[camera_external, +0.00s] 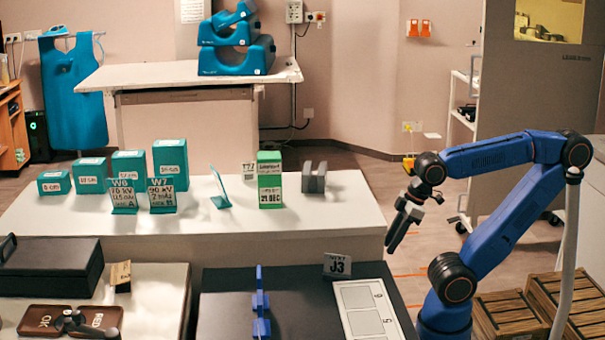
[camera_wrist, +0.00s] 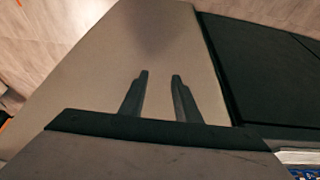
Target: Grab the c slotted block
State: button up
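A grey slotted block (camera_external: 314,177) stands upright on the white table, near its right end, with a slot open at the top. I cannot make out a letter on it, so I cannot confirm that it is the c block. My gripper (camera_external: 392,248) hangs in the air to the right of that table, apart from the block and lower in the picture. In the wrist view my gripper (camera_wrist: 160,74) shows two dark fingers spread apart with nothing between them. The block is not seen in the wrist view.
Teal blocks (camera_external: 170,163) and W6 and W7 cards stand further left.

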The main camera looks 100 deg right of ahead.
jog(key=o, duration=1.1)
